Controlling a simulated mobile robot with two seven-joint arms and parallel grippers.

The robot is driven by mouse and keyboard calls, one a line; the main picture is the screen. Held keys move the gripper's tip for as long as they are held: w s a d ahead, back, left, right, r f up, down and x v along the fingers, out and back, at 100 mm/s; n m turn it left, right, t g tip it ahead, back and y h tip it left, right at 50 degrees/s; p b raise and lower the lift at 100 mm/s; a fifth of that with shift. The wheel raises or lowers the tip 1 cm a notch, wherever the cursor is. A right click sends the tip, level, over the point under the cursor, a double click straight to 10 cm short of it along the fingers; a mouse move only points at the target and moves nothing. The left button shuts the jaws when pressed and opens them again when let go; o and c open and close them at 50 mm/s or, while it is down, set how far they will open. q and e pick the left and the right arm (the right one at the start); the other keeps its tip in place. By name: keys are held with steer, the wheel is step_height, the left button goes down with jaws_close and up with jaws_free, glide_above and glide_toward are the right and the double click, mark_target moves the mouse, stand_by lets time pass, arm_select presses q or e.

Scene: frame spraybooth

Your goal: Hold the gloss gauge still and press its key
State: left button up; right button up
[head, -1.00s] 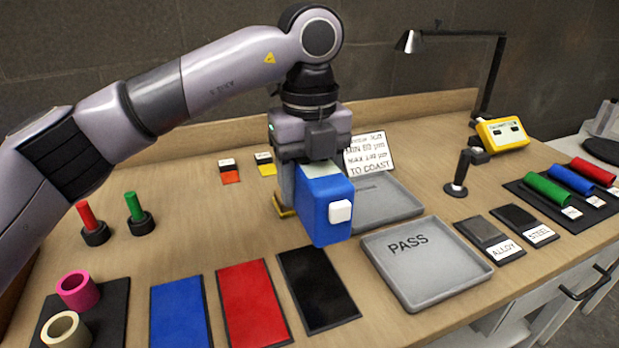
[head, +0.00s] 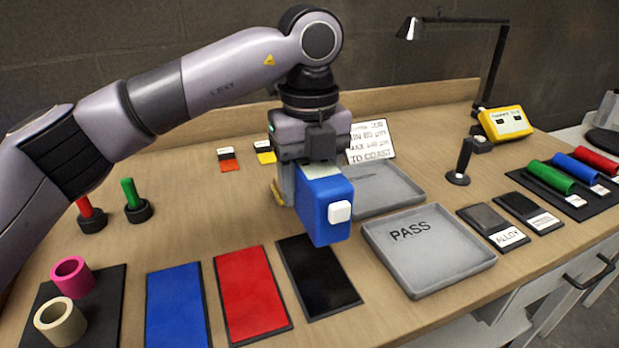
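The gloss gauge (head: 324,213) is a blue box with a white square key (head: 340,211) on the face toward me and a pale top. My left gripper (head: 310,166) comes down on it from above and looks shut around its upper part. One finger shows at the gauge's left side; the other is hidden. The gauge looks upright, close to the black panel's far end; I cannot tell whether its underside touches the table. My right gripper is not in view.
A grey PASS tray (head: 460,262) lies right of the gauge, with another tray (head: 402,193) behind it. Blue (head: 178,305), red (head: 251,290) and black (head: 335,295) panels lie in front. A lamp (head: 495,65) rises at the back.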

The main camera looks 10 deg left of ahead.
arm_select(q)
steer(key=shift+f+b, duration=0.35)
steer(key=shift+f, duration=0.2)
steer(key=shift+f+b, duration=0.9)
steer(key=shift+f, duration=0.35)
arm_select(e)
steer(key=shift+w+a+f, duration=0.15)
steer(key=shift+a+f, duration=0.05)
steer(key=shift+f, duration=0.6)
arm_select(q)
steer(key=shift+f+b, duration=0.35)
steer(key=shift+f, duration=0.15)
steer(key=shift+f+b, duration=2)
steer(key=shift+f, duration=0.85)
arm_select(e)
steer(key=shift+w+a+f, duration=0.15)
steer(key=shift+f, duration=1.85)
arm_select(q)
steer(key=shift+f, duration=0.4)
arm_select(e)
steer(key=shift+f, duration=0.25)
